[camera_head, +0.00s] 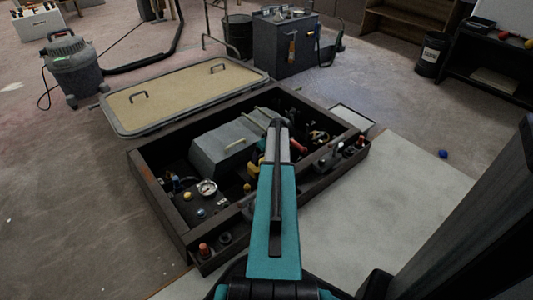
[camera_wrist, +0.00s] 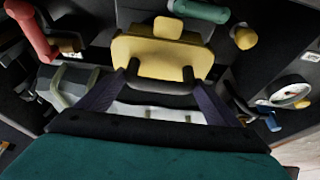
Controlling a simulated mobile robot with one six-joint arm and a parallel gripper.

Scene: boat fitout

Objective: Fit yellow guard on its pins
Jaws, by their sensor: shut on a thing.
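The yellow guard (camera_wrist: 160,57) is in the upper middle of the wrist view, a flat plate with a raised tab at its far edge. My gripper (camera_wrist: 162,86) is shut on it by the black handle at its near side. The dark fingers reach in from both sides of the handle. In the head view, a bit of yellow, probably the guard (camera_head: 253,166), shows just left of my arm, over the open engine bay. My arm hides most of it and the gripper there. I cannot make out the pins or whether the guard touches them.
The bay's dark frame (camera_head: 158,196) surrounds a grey engine box (camera_head: 222,148). In the wrist view, a red pipe (camera_wrist: 33,28), a green pipe (camera_wrist: 200,11), a yellow knob (camera_wrist: 244,37) and a gauge (camera_wrist: 290,95) crowd the guard. A hatch lid (camera_head: 185,95) lies open behind.

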